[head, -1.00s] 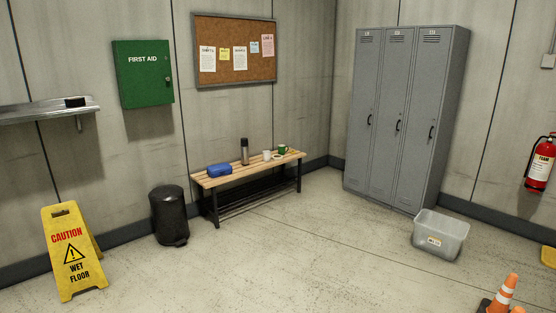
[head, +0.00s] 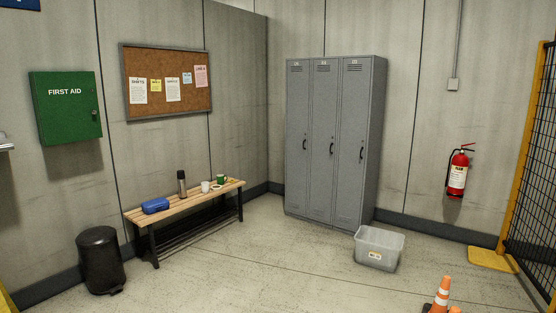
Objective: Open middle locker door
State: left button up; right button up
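A grey metal locker unit with three tall doors stands against the back wall, right of the room's corner. The middle locker door (head: 322,175) is shut, flush with its neighbours, and has a dark handle (head: 331,148) on its right side. The left locker door (head: 297,170) and the right locker door (head: 351,180) are also shut, each with its own dark handle. Neither of my grippers is in the head view.
A clear plastic bin (head: 379,249) sits on the floor in front of the lockers' right side. A wooden bench (head: 180,212) with a blue case and cups stands left. An orange cone (head: 441,294) is at the front right. The floor before the lockers' left and middle is clear.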

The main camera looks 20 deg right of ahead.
aim_at(325, 71)
jog(key=i+l+z, duration=0.25)
jog(key=i, duration=0.75)
jog(key=i+j+z, duration=0.25)
jog(key=i, duration=0.7)
jog(key=i+l+z, duration=0.25)
jog(key=i, duration=0.35)
jog(key=i+j+z, duration=0.2)
jog(key=i, duration=0.4)
jog(key=i+z, duration=0.25)
jog(key=i, duration=0.35)
jog(key=i+j+z, duration=0.25)
jog(key=i, duration=0.3)
jog(key=i+l, duration=0.05)
jog(key=l, duration=0.05)
